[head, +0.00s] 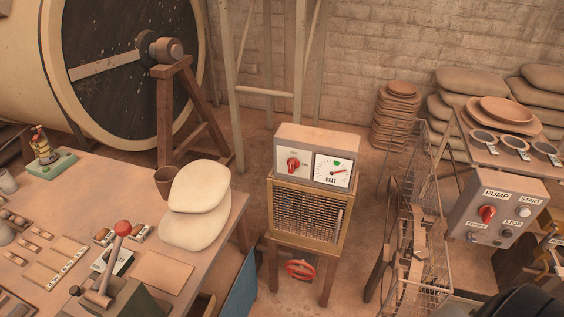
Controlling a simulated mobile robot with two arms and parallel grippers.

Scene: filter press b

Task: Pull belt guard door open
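What lies behind the mesh cannot be made out. Neither of my grippers can be made out in this view.
A red handwheel (300,270) sits low under the stand. A workbench (215,235) with tools is at left; a wire rack (425,235) and a PUMP control box (498,212) are at right. A dark rounded shape fills the bottom right corner. Some floor shows around the stand.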

